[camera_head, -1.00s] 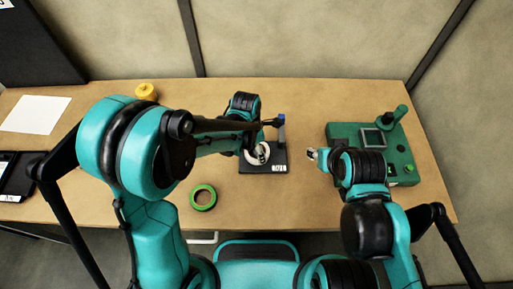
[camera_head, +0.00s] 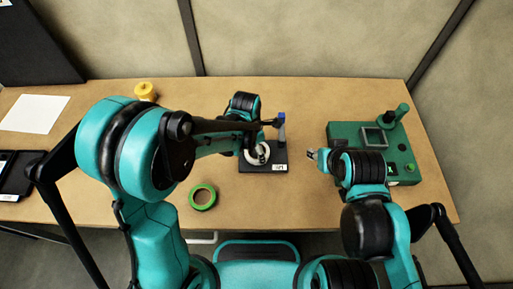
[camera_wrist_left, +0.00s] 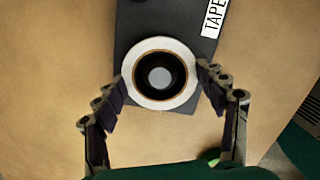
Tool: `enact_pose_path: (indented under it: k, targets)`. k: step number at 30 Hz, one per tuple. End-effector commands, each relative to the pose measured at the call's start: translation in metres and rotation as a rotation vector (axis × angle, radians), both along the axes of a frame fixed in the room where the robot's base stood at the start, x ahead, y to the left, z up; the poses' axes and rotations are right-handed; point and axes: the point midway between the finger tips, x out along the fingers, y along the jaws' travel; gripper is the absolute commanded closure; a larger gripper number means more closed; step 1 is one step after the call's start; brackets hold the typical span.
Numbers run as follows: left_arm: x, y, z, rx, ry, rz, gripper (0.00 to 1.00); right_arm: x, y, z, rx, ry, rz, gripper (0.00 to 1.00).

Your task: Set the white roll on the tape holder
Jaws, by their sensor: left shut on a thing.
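The white roll (camera_head: 259,153) is over the left part of the black tape holder (camera_head: 279,167), which has a post with a blue top and a white label. The left wrist view shows the roll (camera_wrist_left: 181,94) from above, flat over the holder's dark base (camera_wrist_left: 134,30), with a pale disc in its dark centre. My left gripper (camera_wrist_left: 162,88) is shut on the roll, one finger on each side. Whether the roll rests on the base is unclear. My right gripper (camera_head: 312,154) is right of the holder, away from it; its jaw opening is too small to read.
A green tape ring (camera_head: 203,208) lies on the table in front of the holder, to the left. A green device (camera_head: 345,132) with a lever stands at right. A yellow spool (camera_head: 146,91) and white paper (camera_head: 35,114) are at back left. Bare table lies behind the holder.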

Motion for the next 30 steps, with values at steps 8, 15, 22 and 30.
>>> enact_pose_path:
  k: [8, 15, 22, 30]
  targets:
    - [0.0, 0.0, -0.004, 0.0, 0.0, 0.0, 0.2, 0.0, 0.0, -0.003, 0.0, 0.0, 0.0, 0.6]
    - [0.0, 0.0, -0.004, 0.0, 0.0, 0.0, 0.2, 0.0, 0.0, -0.003, 0.0, 0.0, 0.0, 0.6]
    - [0.0, 0.001, 0.007, 0.0, 0.0, 0.0, 0.2, 0.0, 0.0, 0.005, 0.0, 0.0, 0.0, 0.6]
    - [-0.002, 0.004, 0.03, 0.0, 0.0, 0.0, 0.2, 0.0, 0.0, 0.022, 0.0, 0.0, 0.0, 0.6]
